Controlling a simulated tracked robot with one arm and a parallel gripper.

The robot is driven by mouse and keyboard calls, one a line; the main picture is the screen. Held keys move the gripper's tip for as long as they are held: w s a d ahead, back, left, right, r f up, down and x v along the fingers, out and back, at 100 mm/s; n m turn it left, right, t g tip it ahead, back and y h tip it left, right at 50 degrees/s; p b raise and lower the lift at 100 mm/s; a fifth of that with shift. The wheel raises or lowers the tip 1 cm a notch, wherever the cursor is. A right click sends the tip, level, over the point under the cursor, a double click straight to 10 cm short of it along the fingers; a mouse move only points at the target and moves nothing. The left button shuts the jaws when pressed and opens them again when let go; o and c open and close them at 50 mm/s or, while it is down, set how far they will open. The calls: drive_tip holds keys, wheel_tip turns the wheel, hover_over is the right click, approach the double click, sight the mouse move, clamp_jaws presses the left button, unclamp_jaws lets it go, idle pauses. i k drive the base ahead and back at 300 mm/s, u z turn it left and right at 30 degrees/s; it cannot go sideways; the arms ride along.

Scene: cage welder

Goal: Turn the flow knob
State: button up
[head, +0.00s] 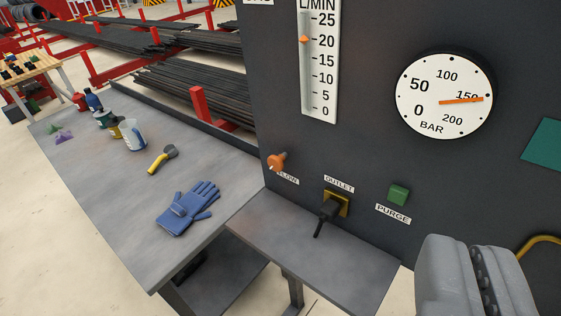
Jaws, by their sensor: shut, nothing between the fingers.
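The orange flow knob (276,162) sticks out of the dark grey panel near its lower left edge. It partly covers its white FLOW label (288,179). Above it, a white L/MIN scale (318,75) has an orange pointer at about 20. My gripper (477,278) shows at the lower right, grey with dark teeth along the line between its fingers. It is shut and empty. It is well to the right of and below the knob in the picture, apart from it.
A black outlet lever (327,212) on a yellow plate and a green PURGE button (399,195) sit right of the knob. A round BAR gauge (444,97) reads about 150. A grey shelf (315,250) juts out below. A workbench (105,190) at left holds blue gloves (187,208).

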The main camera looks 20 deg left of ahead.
sight(276, 163)
drive_tip(key=z, duration=1.75)
drive_tip(key=k, duration=1)
drive_tip(key=u, duration=1.75)
drive_tip(key=i, duration=1)
